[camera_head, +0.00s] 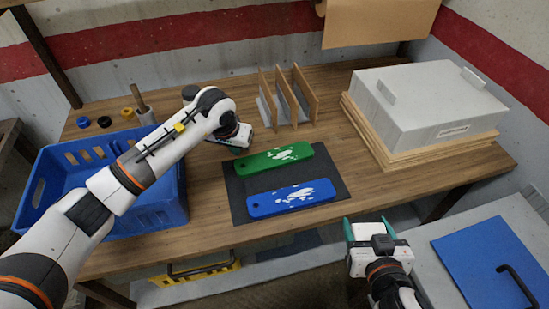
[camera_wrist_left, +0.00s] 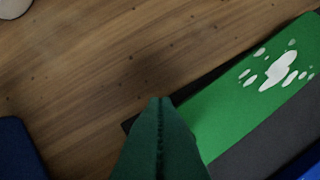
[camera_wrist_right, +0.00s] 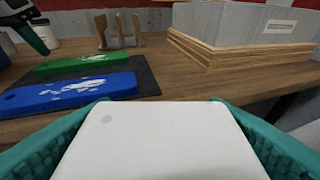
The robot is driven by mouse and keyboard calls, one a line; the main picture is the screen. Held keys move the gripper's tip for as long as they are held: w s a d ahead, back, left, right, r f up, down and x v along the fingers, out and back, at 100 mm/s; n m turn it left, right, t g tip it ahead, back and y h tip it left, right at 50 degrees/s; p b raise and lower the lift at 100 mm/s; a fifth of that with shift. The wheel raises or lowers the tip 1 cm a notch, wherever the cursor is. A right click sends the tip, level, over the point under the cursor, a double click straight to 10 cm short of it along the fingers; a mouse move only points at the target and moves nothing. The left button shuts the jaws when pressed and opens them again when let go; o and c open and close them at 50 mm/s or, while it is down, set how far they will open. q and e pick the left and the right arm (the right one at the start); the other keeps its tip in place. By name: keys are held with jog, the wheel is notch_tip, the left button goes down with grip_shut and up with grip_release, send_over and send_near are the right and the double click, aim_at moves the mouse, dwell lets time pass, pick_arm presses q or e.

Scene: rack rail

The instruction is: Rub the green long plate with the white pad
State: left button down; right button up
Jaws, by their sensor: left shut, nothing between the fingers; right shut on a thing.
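The green long plate (camera_head: 273,158) lies on a dark mat (camera_head: 237,190) with white smears on its right half. It also shows in the left wrist view (camera_wrist_left: 225,108). A blue long plate (camera_head: 291,199) with white smears lies in front of it. My right gripper (camera_head: 372,226) is low at the front edge of the table, apart from the plates. In the right wrist view it is shut on the white pad (camera_wrist_right: 160,140).
A blue crate (camera_head: 160,212) stands at the left. A wooden rack (camera_head: 290,95) stands behind the mat. A large grey box (camera_head: 430,100) on boards fills the right back. A blue panel (camera_head: 490,255) with a black handle is at the lower right.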

pick_arm(q)
jog(key=shift+f+b, duration=0.45)
jog(key=shift+f, duration=0.05)
pick_arm(e)
jog(key=shift+f, duration=0.45)
pick_arm(q)
jog(key=shift+r, duration=0.1)
pick_arm(e)
jog(key=shift+r, duration=0.1)
jog(key=shift+r+p, duration=1.4)
jog(key=shift+p, duration=0.05)
pick_arm(q)
notch_tip(320, 180, up, 6)
jog(key=shift+f, duration=0.1)
pick_arm(e)
jog(key=shift+f, duration=0.1)
